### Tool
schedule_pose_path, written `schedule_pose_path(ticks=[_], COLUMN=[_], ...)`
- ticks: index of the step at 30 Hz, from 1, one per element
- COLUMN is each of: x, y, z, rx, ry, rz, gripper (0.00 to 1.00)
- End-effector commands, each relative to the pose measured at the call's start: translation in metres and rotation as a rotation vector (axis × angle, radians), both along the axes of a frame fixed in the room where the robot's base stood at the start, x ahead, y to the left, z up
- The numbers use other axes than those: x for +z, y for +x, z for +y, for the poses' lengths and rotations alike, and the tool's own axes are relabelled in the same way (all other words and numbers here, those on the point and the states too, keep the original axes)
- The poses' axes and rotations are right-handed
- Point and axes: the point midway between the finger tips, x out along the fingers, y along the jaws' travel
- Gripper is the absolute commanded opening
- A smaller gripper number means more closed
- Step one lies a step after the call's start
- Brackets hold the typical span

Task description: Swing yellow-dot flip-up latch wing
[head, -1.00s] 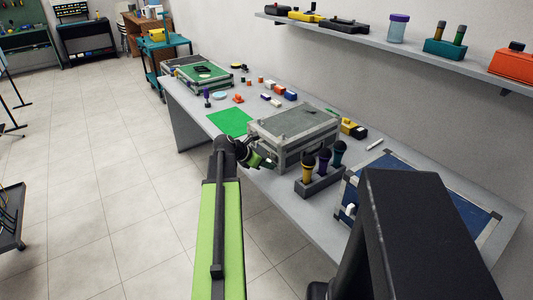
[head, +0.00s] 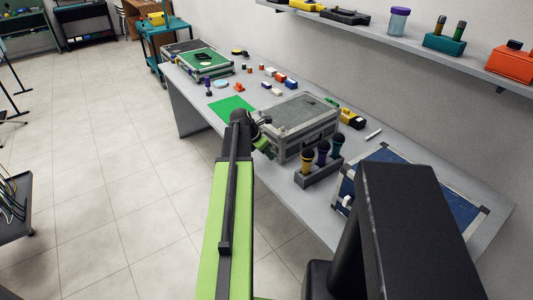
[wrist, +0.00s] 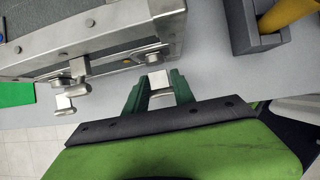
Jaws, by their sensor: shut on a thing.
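A grey hard case (head: 300,112) with metal edges stands on the bench; its front edge fills the upper left of the wrist view (wrist: 110,38). My gripper (wrist: 158,88) has its green fingers on either side of a small metal latch wing (wrist: 160,90) at the case front and is shut on it. A round metal latch base (wrist: 153,57) sits just above the wing, with a small yellowish spot (wrist: 127,61) beside it. A second latch (wrist: 72,88) juts out to the left. In the head view my gripper (head: 262,143) is at the case's near left corner, partly hidden.
A blue panel (head: 400,185) lies further right. A green sheet (head: 232,108) lies left of the case.

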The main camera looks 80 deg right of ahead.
Motion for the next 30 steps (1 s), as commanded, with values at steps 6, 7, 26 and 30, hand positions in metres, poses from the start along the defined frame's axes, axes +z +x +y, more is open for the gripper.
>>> schedule_pose_path(ticks=[6,7,26,30], x=[0.0,0.0,0.058,0.089], y=[0.0,0.0,0.016,0.028], z=[0.0,0.0,0.019,0.032], rx=[-0.001,-0.001,0.002,0.001], ry=[0.0,0.0,0.001,0.0], rz=[0.0,0.0,0.001,0.0], gripper=[0.4,0.43,0.47,0.47])
